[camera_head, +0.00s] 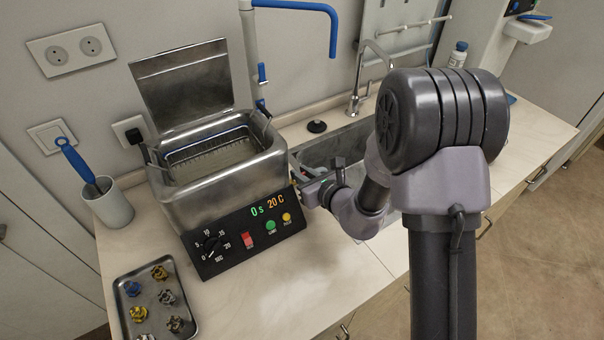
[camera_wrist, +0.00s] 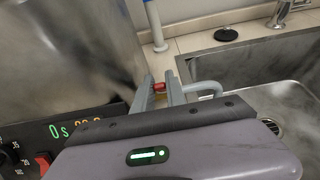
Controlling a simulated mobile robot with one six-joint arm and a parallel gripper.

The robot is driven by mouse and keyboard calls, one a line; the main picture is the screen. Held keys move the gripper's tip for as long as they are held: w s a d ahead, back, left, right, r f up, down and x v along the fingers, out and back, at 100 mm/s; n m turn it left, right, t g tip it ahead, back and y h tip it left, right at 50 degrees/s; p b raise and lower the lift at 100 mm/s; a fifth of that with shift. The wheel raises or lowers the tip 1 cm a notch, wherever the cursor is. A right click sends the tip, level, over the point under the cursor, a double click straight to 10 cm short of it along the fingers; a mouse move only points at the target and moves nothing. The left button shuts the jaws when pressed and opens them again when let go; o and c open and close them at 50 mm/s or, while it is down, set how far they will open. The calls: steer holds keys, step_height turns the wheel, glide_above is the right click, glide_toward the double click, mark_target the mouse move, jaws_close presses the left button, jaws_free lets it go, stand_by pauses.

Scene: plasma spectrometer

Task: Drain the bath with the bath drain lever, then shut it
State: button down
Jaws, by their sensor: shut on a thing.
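The bath (camera_head: 222,170) is a steel box with its lid up and a wire basket inside. Its black front panel reads "0 s" and "20 C". In the wrist view, my gripper (camera_wrist: 160,88) is shut on the small red bath drain lever (camera_wrist: 159,87) at the bath's right side, just left of the sink. A grey curved drain pipe (camera_wrist: 203,88) shows right of the fingers. In the head view my gripper (camera_head: 302,178) is beside the bath's right wall, and my arm hides part of it; the lever cannot be made out there.
The steel sink (camera_wrist: 285,100) lies right of the bath, with a tap (camera_head: 357,90) and a black stopper (camera_head: 317,126) behind it. A tray (camera_head: 118,312) of small metal parts and a brush holder (camera_head: 110,208) stand on the left. The counter in front of the panel is clear.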

steer(key=f+b, duration=0.1)
steer(key=b, duration=0.2)
steer(key=shift+s+d+f+t+b, duration=0.1)
steer(key=shift+f+t+b, duration=0.1)
steer(key=shift+t+b, duration=0.2)
steer(key=b, duration=0.3)
steer(key=shift+s+f+t+y, duration=0.15)
steer(key=shift+f+t+y, duration=0.15)
steer(key=shift+y, duration=0.1)
steer(key=b, duration=0.2)
steer(key=t+b, duration=0.1)
steer(key=b, duration=0.1)
steer(key=shift+s+d+f+y, duration=0.15)
steer(key=shift+s+d+y, duration=0.1)
steer(key=shift+y, duration=0.15)
steer(key=shift+s+t+y+b, duration=0.1)
steer(key=shift+t+y+b, duration=0.3)
steer(key=shift+b, duration=0.6)
steer(key=shift+r, duration=0.4)
steer(key=c, duration=1.6)
jaws_free()
steer(key=shift+c, duration=0.2)
steer(key=shift+d, duration=0.1)
